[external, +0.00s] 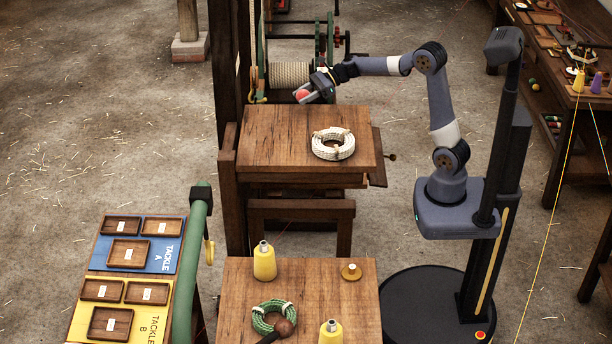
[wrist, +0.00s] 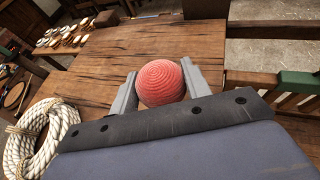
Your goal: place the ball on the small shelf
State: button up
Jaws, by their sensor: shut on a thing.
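The red ball (external: 301,94) is held at the end of my gripper (external: 307,94), above the far edge of the middle wooden table (external: 270,140). In the wrist view the ridged ball (wrist: 160,80) sits between both fingers of my gripper (wrist: 158,72), with the tabletop (wrist: 100,80) behind and below it. The ball looks clear of the tabletop. I cannot make out for sure which surface is the small shelf.
A white rope coil (external: 333,153) lies on the middle table. A rope-wound drum (external: 288,74) stands behind my gripper. The middle table's left half is clear.

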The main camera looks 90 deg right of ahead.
aim_at(304, 114)
jog(key=shift+f, duration=2.45)
jog(key=shift+f, duration=0.1)
jog(key=o, duration=1)
jog(key=shift+r, duration=0.2)
jog(key=b+v, duration=0.1)
jog(key=v, duration=1.1)
jog(key=shift+d+f+b, duration=0.1)
jog(key=shift+b, duration=0.25)
